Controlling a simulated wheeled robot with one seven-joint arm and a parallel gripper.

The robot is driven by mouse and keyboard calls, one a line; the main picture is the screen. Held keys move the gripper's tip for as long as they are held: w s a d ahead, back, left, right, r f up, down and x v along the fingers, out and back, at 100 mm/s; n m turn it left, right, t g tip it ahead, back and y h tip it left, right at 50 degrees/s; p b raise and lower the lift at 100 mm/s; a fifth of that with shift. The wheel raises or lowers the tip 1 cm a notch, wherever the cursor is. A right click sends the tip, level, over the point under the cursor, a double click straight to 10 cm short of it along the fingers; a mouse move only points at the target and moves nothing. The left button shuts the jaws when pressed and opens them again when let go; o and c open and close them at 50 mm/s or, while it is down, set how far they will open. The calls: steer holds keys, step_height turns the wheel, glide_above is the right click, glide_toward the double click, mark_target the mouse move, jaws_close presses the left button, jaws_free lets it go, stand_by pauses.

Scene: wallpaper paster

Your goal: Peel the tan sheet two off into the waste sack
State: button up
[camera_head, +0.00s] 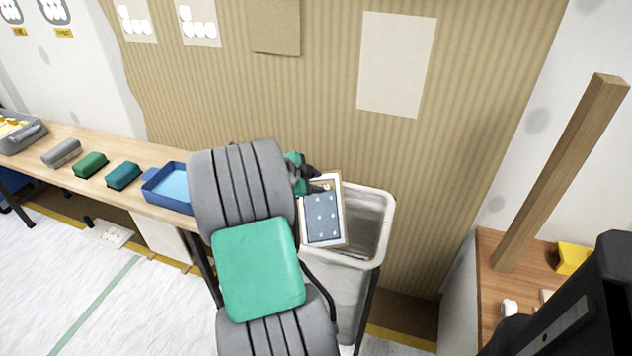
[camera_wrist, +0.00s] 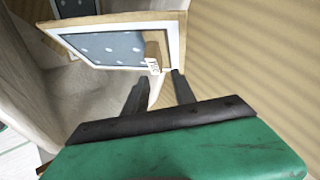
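A framed sheet (camera_head: 322,218) with a blue-grey, white-dotted face, white border and tan edge is tilted over the left part of the waste sack (camera_head: 378,205). It also shows in the wrist view (camera_wrist: 112,47), with a small tan tab (camera_wrist: 153,52) at its near edge. My gripper (camera_head: 318,180) is at the sheet's top edge; in the wrist view its fingertips (camera_wrist: 162,74) close in on the tab and seem to hold it. A number on the sheet cannot be read. Another dotted sheet (camera_wrist: 75,7) shows deeper in the sack.
A darker tan sheet (camera_head: 275,27) and a pale blank rectangle (camera_head: 397,65) are on the striped wall. A bench (camera_head: 140,157) with a blue tray (camera_head: 168,187) stands left. A wooden post (camera_head: 562,170) rises from the right-hand table (camera_head: 492,265).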

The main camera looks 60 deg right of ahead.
steer(key=shift+o, duration=1)
steer(key=p+v, duration=0.1)
steer(key=v, duration=0.6)
steer(key=shift+a+r, duration=0.25)
steer(key=shift+a, duration=0.05)
steer(key=shift+w, duration=0.1)
